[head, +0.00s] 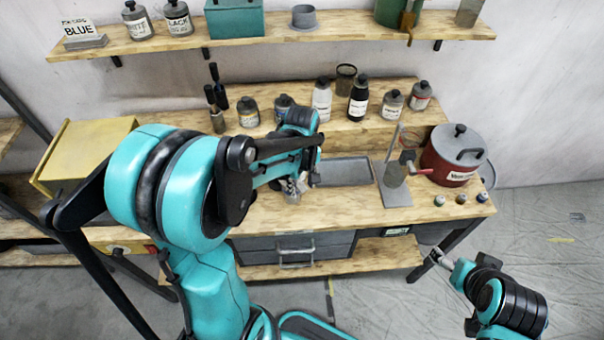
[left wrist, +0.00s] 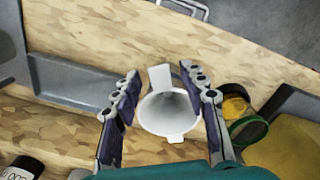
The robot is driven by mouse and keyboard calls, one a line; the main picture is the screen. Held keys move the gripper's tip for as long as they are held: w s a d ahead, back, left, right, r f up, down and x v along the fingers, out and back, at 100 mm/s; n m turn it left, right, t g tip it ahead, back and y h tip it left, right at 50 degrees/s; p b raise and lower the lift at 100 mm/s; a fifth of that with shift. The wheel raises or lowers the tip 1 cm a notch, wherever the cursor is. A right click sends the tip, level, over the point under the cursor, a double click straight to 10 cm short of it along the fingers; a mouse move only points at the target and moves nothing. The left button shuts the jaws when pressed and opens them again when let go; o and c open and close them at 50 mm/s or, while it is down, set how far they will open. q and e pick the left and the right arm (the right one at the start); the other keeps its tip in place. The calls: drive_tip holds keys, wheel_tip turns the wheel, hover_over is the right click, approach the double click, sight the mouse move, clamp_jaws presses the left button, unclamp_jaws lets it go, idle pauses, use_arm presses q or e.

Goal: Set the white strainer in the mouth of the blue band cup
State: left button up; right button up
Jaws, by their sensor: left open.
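The white strainer (left wrist: 168,115) is a round bowl with a flat tab, seen in the left wrist view. My left gripper (left wrist: 165,100) is open, with one finger on each side of the strainer and visible gaps between. In the head view my left gripper (head: 300,183) is low over the bench, and my arm mostly hides the strainer. I cannot make out a blue band on any cup. A green-rimmed vessel (left wrist: 248,128) and an amber one (left wrist: 235,104) are right of the strainer in the wrist view. My right gripper (head: 440,257) is off the bench's front right, its fingers too small to read.
A grey tray (head: 345,172) lies on the bench (head: 340,207). A stand (head: 395,185) and a red pot (head: 453,155) are to its right. Small jars (head: 461,198) line the right front. Bottles (head: 322,100) stand on the raised shelf behind. Bare wood lies in front of the tray.

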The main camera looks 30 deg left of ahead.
use_arm(q)
wheel_tip(320, 180, up, 11)
idle(0.3)
drive_tip(key=shift+s+f, duration=0.1)
drive_tip(key=shift+f, duration=0.05)
drive_tip(key=s+d+f+m+t+b, duration=0.6)
drive_tip(key=s+f+m+b, duration=0.3)
drive_tip(key=m, duration=0.3)
drive_tip(key=shift+f+t+b, duration=0.55)
drive_tip(key=shift+f+t, duration=0.05)
drive_tip(key=shift+f, duration=0.1)
